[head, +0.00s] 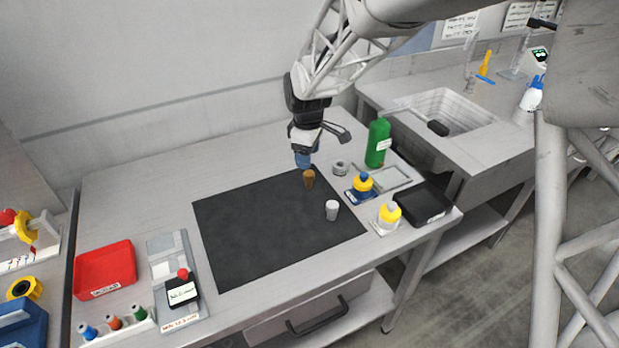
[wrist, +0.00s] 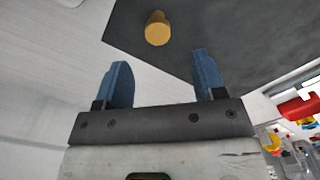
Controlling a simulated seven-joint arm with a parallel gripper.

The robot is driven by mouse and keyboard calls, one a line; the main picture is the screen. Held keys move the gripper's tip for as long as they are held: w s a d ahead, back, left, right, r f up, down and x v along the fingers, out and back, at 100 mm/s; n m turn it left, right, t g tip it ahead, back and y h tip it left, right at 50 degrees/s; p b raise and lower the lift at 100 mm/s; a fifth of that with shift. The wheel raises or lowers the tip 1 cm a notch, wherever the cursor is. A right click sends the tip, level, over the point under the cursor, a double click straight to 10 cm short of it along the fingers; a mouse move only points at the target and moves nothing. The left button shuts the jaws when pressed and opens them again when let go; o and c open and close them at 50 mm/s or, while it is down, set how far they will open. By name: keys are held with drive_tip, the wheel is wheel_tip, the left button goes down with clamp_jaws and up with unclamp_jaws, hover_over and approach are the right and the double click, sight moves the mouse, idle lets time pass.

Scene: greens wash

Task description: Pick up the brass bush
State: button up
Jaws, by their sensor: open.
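The brass bush (head: 309,178) stands on the black mat (head: 250,232) near its far right corner. In the wrist view the bush (wrist: 158,28) shows as a short golden-brown cylinder beyond the fingertips, roughly midway between them. My gripper (head: 303,160) is just behind and above the bush in the head view. In the wrist view its two blue fingers (wrist: 164,72) are wide apart with nothing between them. A gap shows between the fingers and the bush.
A grey cylinder (head: 332,210) stands on the mat's right part. A metal nut-like part (head: 340,167), a green bottle (head: 378,142) and yellow-capped bottles (head: 362,183) stand to the right. A red tray (head: 104,270) is at left. The mat's middle is clear.

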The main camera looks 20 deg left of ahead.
sight(309, 173)
drive_tip(key=shift+f, duration=1.25)
drive_tip(key=shift+f, duration=0.15)
drive_tip(key=shift+w+d+f, duration=0.15)
drive_tip(key=shift+f, duration=2.3)
drive_tip(key=shift+c, duration=0.3)
drive_tip(key=c, duration=1)
